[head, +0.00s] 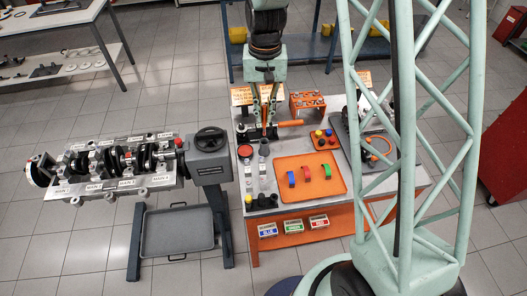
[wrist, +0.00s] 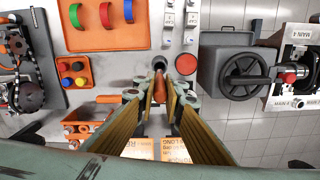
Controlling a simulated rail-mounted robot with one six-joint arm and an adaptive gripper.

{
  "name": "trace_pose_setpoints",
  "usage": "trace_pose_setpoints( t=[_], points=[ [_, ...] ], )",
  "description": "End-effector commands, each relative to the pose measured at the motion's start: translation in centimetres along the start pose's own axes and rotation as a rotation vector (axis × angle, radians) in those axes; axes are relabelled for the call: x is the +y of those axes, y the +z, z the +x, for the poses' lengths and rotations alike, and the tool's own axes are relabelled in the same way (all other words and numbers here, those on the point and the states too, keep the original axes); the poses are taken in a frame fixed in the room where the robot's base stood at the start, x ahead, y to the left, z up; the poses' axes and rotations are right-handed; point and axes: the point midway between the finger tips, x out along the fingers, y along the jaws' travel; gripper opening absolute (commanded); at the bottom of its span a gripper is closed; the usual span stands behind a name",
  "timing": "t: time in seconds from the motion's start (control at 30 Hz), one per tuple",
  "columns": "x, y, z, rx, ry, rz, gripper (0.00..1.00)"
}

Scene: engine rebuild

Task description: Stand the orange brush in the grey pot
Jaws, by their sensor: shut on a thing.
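My gripper (wrist: 164,100) is shut on the orange brush. The orange end (wrist: 172,148) of the brush shows between the fingers in the wrist view, and a narrow dark part runs beyond the fingertips. The brush looks roughly upright, but the fingers hide much of it. The grey pot (head: 264,149) stands on the bench, in front of my gripper in the head view. Its dark round mouth (wrist: 159,63) lies just beyond the fingertips in the wrist view. I cannot tell whether the brush tip is over the mouth or short of it.
A red-topped container (wrist: 186,64) stands beside the pot. A tool with an orange handle (head: 290,123) lies close to my gripper. An orange tray (head: 310,190) with coloured arcs and an orange block (head: 324,139) with coloured caps lie to the right. The engine stand (head: 209,155) is at left.

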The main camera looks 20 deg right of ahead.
Motion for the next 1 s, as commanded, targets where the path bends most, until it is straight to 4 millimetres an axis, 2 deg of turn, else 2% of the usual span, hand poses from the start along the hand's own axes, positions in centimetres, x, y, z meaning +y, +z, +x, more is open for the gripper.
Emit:
trace_pose_setpoints(
  t=[0.27, 0.7, 1.0],
  points=[
    [0.0, 0.0, 1.1, -0.001, 0.0, 0.0, 0.0],
    [0.1, 0.0, 5.6, -0.002, 0.001, 0.0, 0.0],
    [0.0, -0.1, 6.3, 0.0, 0.0, 0.0, 0.0]
  ],
)
